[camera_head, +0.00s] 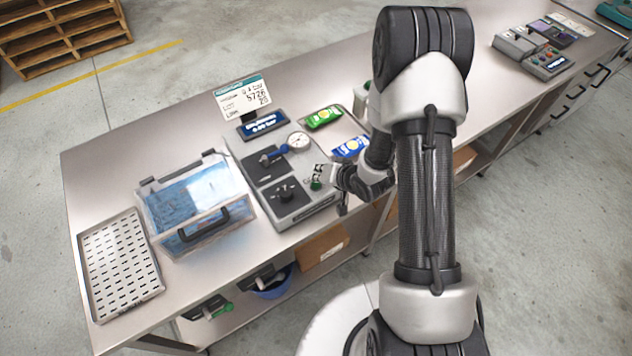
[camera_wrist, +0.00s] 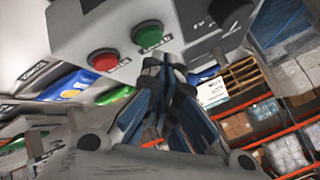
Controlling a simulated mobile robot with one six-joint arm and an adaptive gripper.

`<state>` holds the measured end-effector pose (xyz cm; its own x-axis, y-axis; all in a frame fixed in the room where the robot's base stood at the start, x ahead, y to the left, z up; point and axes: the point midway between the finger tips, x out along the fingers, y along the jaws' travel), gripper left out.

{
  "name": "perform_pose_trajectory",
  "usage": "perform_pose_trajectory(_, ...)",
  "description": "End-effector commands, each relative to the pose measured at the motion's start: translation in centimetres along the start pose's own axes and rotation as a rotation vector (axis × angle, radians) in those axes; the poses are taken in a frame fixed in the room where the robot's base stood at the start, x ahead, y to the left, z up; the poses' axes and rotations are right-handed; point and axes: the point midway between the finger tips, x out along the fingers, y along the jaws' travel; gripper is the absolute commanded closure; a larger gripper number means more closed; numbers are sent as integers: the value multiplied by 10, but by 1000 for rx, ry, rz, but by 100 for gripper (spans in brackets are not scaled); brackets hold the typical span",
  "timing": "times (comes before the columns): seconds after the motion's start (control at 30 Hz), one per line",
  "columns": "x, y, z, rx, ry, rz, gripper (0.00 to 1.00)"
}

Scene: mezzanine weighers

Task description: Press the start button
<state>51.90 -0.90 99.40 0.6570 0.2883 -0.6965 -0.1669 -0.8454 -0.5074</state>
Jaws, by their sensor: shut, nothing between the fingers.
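The grey machine (camera_head: 303,211) with a gauge and a black knob stands on the steel bench. Its front face shows in the wrist view (camera_wrist: 75,25), with a round green button (camera_wrist: 147,34) and a round red button (camera_wrist: 103,60) beside it. The green button also shows in the head view (camera_head: 316,185). I cannot read the labels by the buttons. My gripper (camera_wrist: 165,62) is shut and empty, its tips close to the green button; I cannot tell if they touch it. In the head view my gripper (camera_head: 322,172) is at the machine's right front corner.
A clear lidded box (camera_head: 215,226) with blue contents and a perforated tray (camera_head: 118,262) stand left on the bench (camera_head: 125,150). Green (camera_head: 322,117) and blue (camera_head: 350,147) packets lie right of the machine. A sign (camera_head: 243,97) stands behind it. Another device (camera_head: 546,62) is far right.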

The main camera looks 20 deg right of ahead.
Motion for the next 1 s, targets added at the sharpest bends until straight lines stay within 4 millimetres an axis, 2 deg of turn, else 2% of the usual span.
perform_pose_trajectory(0.27,-1,-1,-1,0,0,0,100)
perform_pose_trajectory(0.73,-32,-24,-24,0,1,0,100)
perform_pose_trajectory(1.0,-34,-25,-25,0,0,0,100)
